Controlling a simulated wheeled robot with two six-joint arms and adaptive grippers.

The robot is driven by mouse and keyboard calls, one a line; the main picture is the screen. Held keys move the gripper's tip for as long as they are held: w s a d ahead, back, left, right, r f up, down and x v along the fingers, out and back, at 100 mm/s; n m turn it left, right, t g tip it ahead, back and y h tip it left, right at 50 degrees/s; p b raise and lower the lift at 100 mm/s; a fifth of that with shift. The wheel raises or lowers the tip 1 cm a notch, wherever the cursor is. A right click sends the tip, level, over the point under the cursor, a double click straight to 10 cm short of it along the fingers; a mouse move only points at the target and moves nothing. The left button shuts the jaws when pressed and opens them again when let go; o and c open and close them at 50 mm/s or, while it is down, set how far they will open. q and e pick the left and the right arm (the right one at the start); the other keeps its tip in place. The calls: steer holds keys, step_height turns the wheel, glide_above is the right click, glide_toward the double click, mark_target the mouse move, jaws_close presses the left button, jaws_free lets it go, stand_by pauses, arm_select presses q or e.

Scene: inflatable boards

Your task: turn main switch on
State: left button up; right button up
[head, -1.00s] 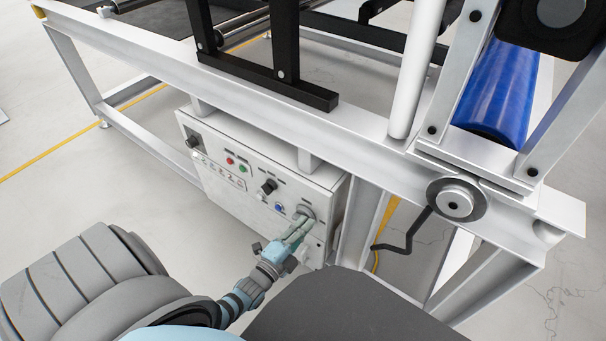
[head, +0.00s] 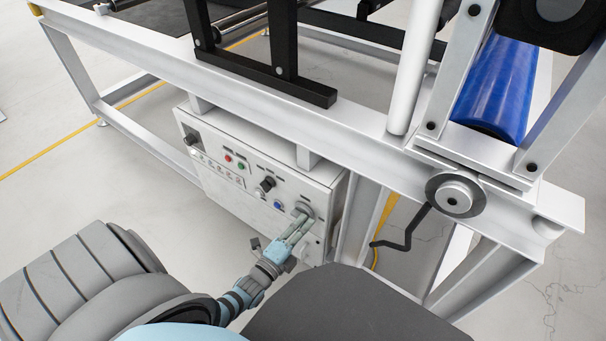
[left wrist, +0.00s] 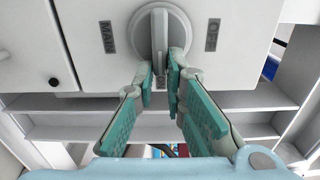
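The main switch (head: 303,211) is a round grey knob at the right end of the white control box's front. In the left wrist view the switch (left wrist: 158,32) has a raised handle that stands vertical in the picture. An OFF label is to its right, another label to its left, and one below is partly hidden by the fingers. My left gripper (head: 294,234) is in front of the switch. In the left wrist view its teal-padded fingers (left wrist: 161,84) are apart, either side of the handle's lower end; contact cannot be told. My right gripper is not in view.
The control box (head: 233,205) hangs under a white conveyor frame (head: 350,130) and carries other knobs and coloured buttons. A frame leg (head: 354,222) stands close right of the box. A black crank handle (head: 405,240) hangs farther right. Floor in front of the box's left is clear.

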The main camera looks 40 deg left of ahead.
arm_select(q)
steer(key=o, duration=0.4)
steer(key=s, duration=1.2)
steer(key=shift+d, duration=0.1)
